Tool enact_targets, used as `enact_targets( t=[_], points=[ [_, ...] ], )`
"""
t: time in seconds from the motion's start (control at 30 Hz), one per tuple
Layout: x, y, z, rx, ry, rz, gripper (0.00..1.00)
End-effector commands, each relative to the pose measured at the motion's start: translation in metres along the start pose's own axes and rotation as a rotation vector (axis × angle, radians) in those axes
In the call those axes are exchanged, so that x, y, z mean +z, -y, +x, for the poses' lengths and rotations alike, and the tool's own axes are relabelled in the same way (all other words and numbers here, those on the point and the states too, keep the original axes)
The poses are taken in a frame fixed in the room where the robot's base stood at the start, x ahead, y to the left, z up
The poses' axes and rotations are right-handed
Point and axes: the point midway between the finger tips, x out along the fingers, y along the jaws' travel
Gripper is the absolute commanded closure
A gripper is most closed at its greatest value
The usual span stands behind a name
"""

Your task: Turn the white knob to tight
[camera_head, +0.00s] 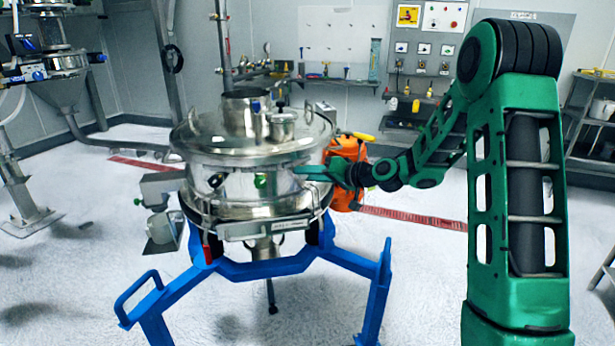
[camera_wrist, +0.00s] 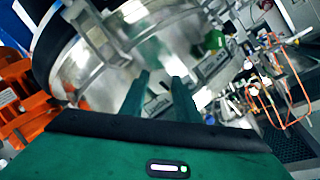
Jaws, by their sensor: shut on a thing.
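The steel powder sifter (camera_head: 240,190) stands in the middle of the head view, with a round lid on top. My gripper (camera_head: 305,171) reaches in from the right and touches the right front of its drum. In the wrist view, the two green fingers of my gripper (camera_wrist: 160,78) point at the shiny drum, with a small gap between them. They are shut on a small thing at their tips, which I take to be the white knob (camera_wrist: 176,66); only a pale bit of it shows. In the head view the gripper hides it.
A green knob (camera_head: 260,181) and a black knob (camera_head: 216,180) sit on the drum front, left of my gripper. The blue frame (camera_head: 262,270) carries the sifter. An orange motor (camera_head: 347,150) is behind it. The floor in front is clear.

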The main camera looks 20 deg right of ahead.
Motion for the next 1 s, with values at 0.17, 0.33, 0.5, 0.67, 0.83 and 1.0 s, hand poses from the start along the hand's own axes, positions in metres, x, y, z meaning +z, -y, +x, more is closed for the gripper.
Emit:
enact_targets(
  t=[0.17, 0.33, 0.5, 0.67, 0.83, 1.0],
  points=[
    [-0.0014, -0.0056, -0.0013, -0.059, -0.005, 0.157, 0.93],
    [-0.0011, -0.0071, -0.0010, -0.121, -0.005, 0.306, 0.93],
    [-0.0006, -0.0091, -0.0010, -0.182, -0.006, 0.456, 0.93],
    [-0.0001, -0.0102, -0.0008, -0.237, -0.007, 0.589, 0.93],
    [0.0009, -0.0114, -0.0004, -0.287, -0.008, 0.711, 0.93],
    [0.0018, -0.0118, 0.0000, -0.325, -0.007, 0.805, 0.93]
  ],
)
